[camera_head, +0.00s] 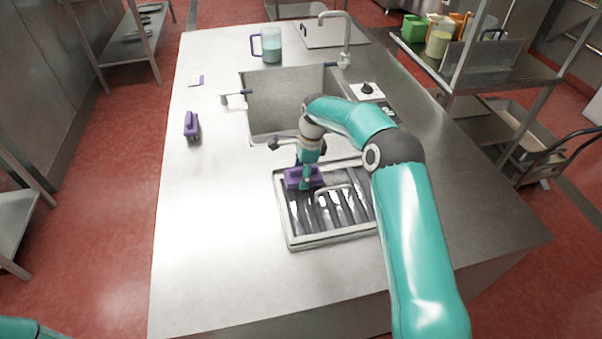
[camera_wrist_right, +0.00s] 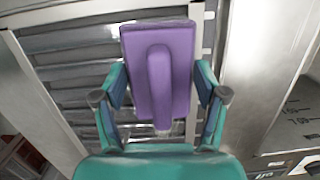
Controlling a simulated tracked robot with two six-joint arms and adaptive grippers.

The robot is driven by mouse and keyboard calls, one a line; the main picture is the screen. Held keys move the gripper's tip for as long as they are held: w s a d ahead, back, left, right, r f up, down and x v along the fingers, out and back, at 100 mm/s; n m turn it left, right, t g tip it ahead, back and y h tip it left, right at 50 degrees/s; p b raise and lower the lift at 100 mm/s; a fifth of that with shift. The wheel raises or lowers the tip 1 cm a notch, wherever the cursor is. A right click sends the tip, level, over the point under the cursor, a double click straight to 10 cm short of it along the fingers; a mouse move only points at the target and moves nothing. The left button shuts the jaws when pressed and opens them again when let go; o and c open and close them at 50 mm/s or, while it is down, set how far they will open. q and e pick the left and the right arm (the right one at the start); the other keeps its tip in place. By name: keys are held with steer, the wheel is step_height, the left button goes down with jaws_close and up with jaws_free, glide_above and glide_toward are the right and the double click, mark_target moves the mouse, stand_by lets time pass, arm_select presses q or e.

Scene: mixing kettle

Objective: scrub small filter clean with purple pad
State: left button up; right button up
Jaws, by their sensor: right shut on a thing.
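The small filter (camera_head: 335,235), a metal frame with dark and bright slats, lies flat on the steel counter, in front of the sink. Its slats (camera_wrist_right: 75,72) also show in the right wrist view. My right gripper (camera_head: 306,182) is shut on the purple pad (camera_head: 291,178) over the filter's far left part. In the right wrist view the pad (camera_wrist_right: 178,45) sits between the two fingers (camera_wrist_right: 162,105), its raised grip toward the camera. I cannot tell whether the pad touches the slats. My left gripper is out of view.
A second purple tool (camera_head: 191,126) stands on the counter at left. Behind are the sink (camera_head: 285,100), a faucet (camera_head: 346,40) and a jug with a purple handle (camera_head: 271,45). The counter (camera_head: 215,220) left of the filter is clear. A shelf with containers (camera_head: 438,40) stands at right.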

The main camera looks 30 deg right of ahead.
steer(key=shift+f+b, duration=0.55)
steer(key=shift+f, duration=0.35)
steer(key=shift+d, duration=0.1)
